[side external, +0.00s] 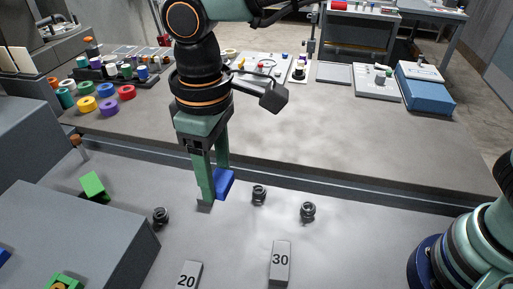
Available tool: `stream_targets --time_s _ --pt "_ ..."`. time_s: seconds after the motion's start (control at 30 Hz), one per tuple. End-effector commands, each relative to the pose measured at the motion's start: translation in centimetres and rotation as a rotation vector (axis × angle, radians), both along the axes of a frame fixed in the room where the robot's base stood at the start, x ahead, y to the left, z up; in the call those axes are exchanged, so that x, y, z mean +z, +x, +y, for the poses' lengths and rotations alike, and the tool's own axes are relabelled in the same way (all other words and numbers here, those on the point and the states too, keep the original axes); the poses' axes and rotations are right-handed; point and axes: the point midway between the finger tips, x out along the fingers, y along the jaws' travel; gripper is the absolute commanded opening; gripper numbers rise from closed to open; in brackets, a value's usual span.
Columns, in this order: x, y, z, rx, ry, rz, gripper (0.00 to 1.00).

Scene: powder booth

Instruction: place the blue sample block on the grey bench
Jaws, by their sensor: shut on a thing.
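The blue sample block (224,184) is held between the fingers of my gripper (211,190), which is shut on it and points down. The block looks tilted, and the near green finger hides part of it. It is over the light grey bench (350,245) in the foreground, left of a small black knob. The fingertips are low, close to the bench surface; I cannot tell whether they or the block touch it.
Black knobs (259,193) stand right of the block, and another (161,215) to its left. A green block (94,186) lies farther left, near a grey box (85,235). Weights marked 20 (187,276) and 30 (279,263) stand in front. Bare bench lies between.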

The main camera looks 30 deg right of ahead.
Motion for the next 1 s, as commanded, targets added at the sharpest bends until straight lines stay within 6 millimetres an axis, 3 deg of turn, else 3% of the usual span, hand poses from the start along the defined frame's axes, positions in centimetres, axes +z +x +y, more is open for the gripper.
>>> stream_targets --time_s 0.1,0.27,0.73,1.0 --pt "0.0 -1.2 1.8 0.041 0.000 0.000 0.00" --pt "-1.4 -1.7 2.4 0.055 -0.003 0.002 0.00" --pt "-12.5 -1.7 2.3 0.053 -0.005 0.004 0.00" --pt "-15.7 -1.6 2.4 0.053 0.000 0.000 0.00"
